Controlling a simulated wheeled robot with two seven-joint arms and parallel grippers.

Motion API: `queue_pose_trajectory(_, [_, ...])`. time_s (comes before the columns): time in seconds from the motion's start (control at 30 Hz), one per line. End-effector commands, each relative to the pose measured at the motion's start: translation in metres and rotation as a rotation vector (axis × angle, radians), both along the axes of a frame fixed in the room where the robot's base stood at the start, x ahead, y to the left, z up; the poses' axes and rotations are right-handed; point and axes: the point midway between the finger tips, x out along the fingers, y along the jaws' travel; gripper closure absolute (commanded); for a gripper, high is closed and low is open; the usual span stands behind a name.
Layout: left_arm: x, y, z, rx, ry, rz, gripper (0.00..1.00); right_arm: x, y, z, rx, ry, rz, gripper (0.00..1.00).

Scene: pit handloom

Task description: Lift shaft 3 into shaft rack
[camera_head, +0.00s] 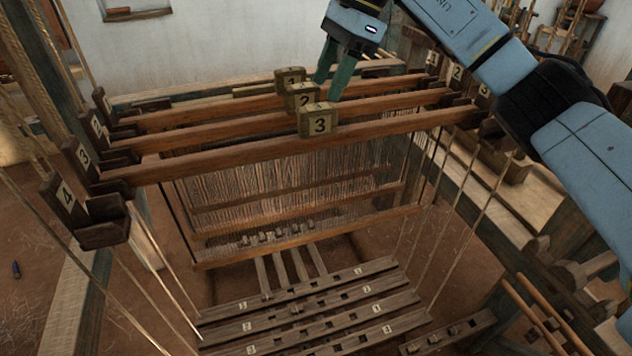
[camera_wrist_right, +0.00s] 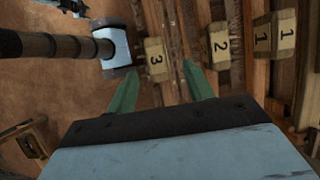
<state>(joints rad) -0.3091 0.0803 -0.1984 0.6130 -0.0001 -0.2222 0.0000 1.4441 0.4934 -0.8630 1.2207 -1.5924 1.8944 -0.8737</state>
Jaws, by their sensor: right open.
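Shaft 3 (camera_head: 220,154) is the nearest of three wooden bars, with a block marked 3 (camera_head: 317,120) at its middle. Its left end lies at the rack slot marked 3 (camera_head: 83,156); its right end is near the right rack's 3 label (camera_head: 484,89), partly behind my arm. Heddle threads (camera_head: 290,175) hang below. My right gripper (camera_head: 330,88) is open and empty, its green fingertips showing just above and behind the block. In the right wrist view the block (camera_wrist_right: 156,60) lies ahead, between the lines of the fingers (camera_wrist_right: 160,90). My left gripper is out of view.
Shafts 2 (camera_head: 302,97) and 1 (camera_head: 290,79) lie close behind, with narrow gaps. The left slot marked 4 (camera_head: 65,196) looks empty. Cords run down both sides. Numbered treadles (camera_head: 310,310) lie below.

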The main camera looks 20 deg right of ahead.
Motion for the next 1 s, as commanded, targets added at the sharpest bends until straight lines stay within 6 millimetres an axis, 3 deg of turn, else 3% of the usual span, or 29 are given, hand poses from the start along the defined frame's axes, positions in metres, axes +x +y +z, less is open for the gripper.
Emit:
queue_pose_trajectory(0.17, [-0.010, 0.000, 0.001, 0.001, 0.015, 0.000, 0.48, -0.001, 0.010, -0.023, 0.001, 0.001, 0.001, 0.48])
queue_pose_trajectory(0.43, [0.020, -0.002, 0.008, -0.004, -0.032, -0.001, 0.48, -0.005, 0.019, -0.045, 0.002, 0.002, 0.002, 0.48])
queue_pose_trajectory(0.63, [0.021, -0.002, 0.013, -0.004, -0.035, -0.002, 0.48, -0.007, 0.029, -0.070, 0.002, 0.001, 0.001, 0.48])
queue_pose_trajectory(0.93, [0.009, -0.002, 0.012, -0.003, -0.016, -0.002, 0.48, -0.007, 0.031, -0.076, 0.002, -0.002, 0.000, 0.48])
queue_pose_trajectory(1.0, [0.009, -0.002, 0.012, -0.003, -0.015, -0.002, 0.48, -0.007, 0.031, -0.076, 0.002, -0.001, 0.001, 0.56])
